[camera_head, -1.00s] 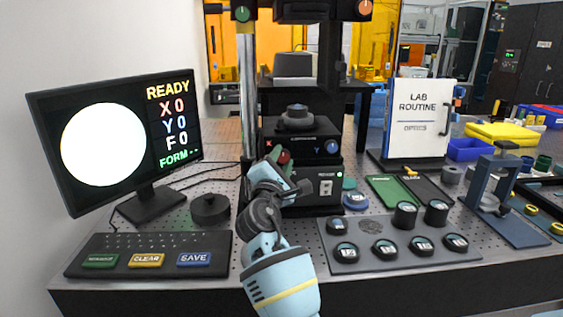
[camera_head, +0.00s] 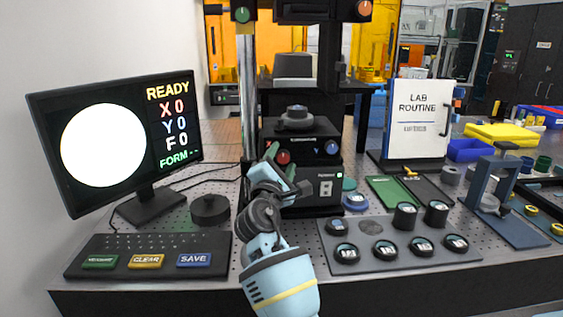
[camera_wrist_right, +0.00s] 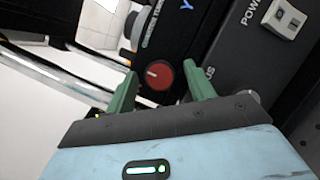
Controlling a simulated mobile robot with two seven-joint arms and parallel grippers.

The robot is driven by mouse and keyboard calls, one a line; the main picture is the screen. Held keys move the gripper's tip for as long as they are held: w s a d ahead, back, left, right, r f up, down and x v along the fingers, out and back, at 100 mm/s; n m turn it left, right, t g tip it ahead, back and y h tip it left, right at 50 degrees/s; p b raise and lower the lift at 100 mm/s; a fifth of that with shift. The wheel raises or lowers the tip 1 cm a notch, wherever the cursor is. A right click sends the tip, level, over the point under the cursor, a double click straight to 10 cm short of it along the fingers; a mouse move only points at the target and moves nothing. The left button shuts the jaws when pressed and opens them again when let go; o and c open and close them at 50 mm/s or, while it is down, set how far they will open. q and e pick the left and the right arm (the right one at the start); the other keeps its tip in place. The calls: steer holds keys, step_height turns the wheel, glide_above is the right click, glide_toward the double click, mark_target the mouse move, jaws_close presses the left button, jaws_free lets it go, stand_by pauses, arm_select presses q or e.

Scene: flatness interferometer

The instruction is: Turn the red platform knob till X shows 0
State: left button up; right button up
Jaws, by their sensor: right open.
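The red platform knob (camera_head: 283,157) is on the front of the black interferometer unit (camera_head: 310,150). It shows between my right fingers in the right wrist view (camera_wrist_right: 159,75), with a pale mark on its face. My right gripper (camera_head: 283,162) is open, its green fingers apart on either side of the knob; I cannot tell whether they touch it. The blue knob (camera_head: 332,147) is to the right. The monitor (camera_head: 120,138) reads READY, X 0, Y 0, F 0 and FORM with dashes, beside a plain white disc. My left gripper is not in view.
A keyboard (camera_head: 150,242) with green, yellow and blue keys lies at front left. A black round puck (camera_head: 210,208) sits behind it. A grey tray (camera_head: 375,267) of several round pieces is at front right. The LAB ROUTINE board (camera_head: 420,118) stands behind.

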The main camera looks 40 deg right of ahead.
steer(key=v, duration=0.8)
steer(key=shift+b, duration=0.4)
steer(key=shift+w+d, duration=0.1)
stand_by(1.0)
